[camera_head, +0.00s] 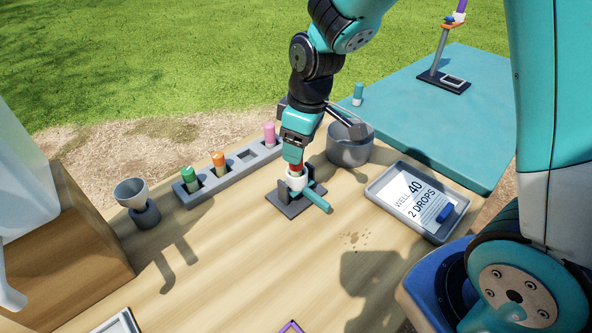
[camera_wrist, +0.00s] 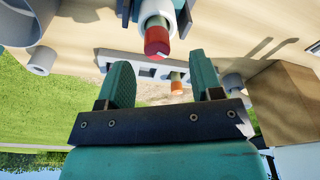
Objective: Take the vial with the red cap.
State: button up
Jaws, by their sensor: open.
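The red-capped vial stands in a white holder (camera_head: 297,183) on a dark base (camera_head: 287,208) with a teal lever (camera_head: 318,200). In the head view only a little of its red cap (camera_head: 298,168) shows beneath my gripper (camera_head: 293,155). In the wrist view the red cap (camera_wrist: 158,42) is plain, with the white holder (camera_wrist: 155,10) around the vial behind it. My gripper (camera_wrist: 160,62) is open, with its teal fingers spread to either side of the cap's line. The cap appears just beyond the fingertips; I cannot tell whether they touch it.
A grey rack (camera_head: 211,184) left of the holder bears green, orange and pink vials and an empty slot. A grey bowl (camera_head: 350,152) stands close behind right. A grey tray (camera_head: 437,235) with a card lies right; a grey cup (camera_head: 144,215) stands left.

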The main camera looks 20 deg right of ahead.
aim_at(296, 170)
jog(key=f, duration=0.3)
jog(key=w+f, duration=0.1)
jog(key=f, duration=0.1)
jog(key=shift+a+f, duration=0.1)
jog(key=shift+a, duration=0.05)
jog(key=shift+s, duration=0.1)
jog(key=c, duration=1)
